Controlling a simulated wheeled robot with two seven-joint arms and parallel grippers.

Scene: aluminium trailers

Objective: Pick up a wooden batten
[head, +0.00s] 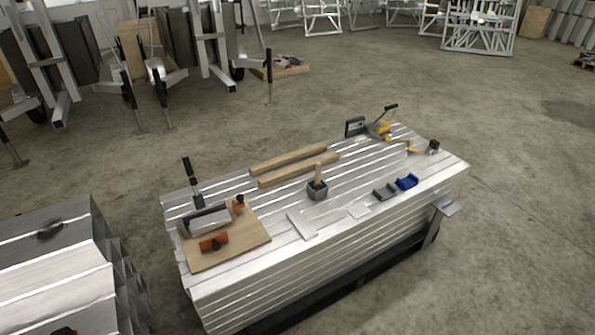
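Two wooden battens lie side by side, roughly parallel, on top of a stack of aluminium profiles (345,222). The farther batten (288,159) lies nearer the stack's back edge. The nearer batten (292,172) lies just in front of it, a little to the right, with a narrow gap between them. Neither of my grippers shows in the head view, and nothing touches the battens that I can see.
A dark block with a wooden handle (317,189) stands just in front of the nearer batten. A wooden board (250,238) with tools lies at the left end. Blue (407,182) and dark small parts lie at right. Another metal stack (50,285) stands lower left.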

